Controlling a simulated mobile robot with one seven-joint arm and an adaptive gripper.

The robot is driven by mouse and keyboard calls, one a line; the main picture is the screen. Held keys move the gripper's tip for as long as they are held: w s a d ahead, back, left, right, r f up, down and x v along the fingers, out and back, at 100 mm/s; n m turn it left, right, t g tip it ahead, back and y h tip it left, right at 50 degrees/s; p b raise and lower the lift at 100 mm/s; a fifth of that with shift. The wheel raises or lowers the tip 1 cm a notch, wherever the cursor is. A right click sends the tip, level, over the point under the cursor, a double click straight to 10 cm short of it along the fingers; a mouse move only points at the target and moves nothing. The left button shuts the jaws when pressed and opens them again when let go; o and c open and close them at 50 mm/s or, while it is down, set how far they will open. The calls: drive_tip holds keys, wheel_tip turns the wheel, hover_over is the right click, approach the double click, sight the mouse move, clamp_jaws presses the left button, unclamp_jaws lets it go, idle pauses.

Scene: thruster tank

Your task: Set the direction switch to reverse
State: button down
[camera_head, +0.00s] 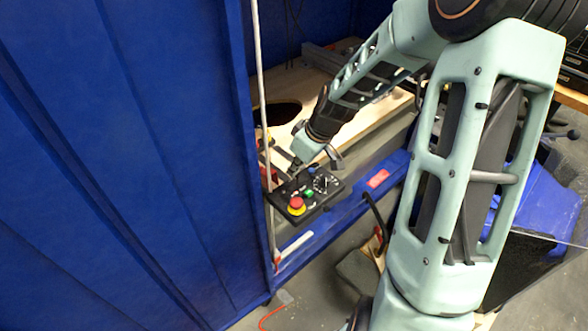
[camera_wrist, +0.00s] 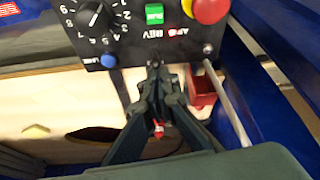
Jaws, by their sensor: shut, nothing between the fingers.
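A dark control panel (camera_head: 308,193) is mounted on the blue rail; in the wrist view the panel (camera_wrist: 135,45) appears upside down. It has a white-marked dial (camera_wrist: 93,15), a green button (camera_wrist: 154,14), a red stop button on a yellow base (camera_wrist: 207,8) and a blue button (camera_wrist: 108,60). A label with REV (camera_wrist: 152,33) lies below the green button in the wrist view. My gripper (camera_wrist: 155,68) is shut and empty, its tips at the panel's edge below that label. I cannot make out the direction switch lever; the fingertips may hide it. In the head view my gripper (camera_head: 297,164) is at the panel's far edge.
A thin pale upright post (camera_head: 262,100) stands left of the panel, beside a large blue wall (camera_head: 120,160). A wooden board (camera_head: 290,90) with a dark hole lies behind. A red box (camera_wrist: 200,88) sits close right of my gripper.

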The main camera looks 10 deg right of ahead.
drive_tip(key=shift+s+d, duration=0.2)
drive_tip(key=shift+s, duration=0.1)
drive_tip(key=shift+w+a, duration=0.1)
drive_tip(key=shift+w, duration=0.05)
drive_tip(key=shift+w+a+f+b, duration=0.3)
drive_tip(key=shift+w+f+b, duration=0.1)
drive_tip(key=shift+w+b, duration=0.1)
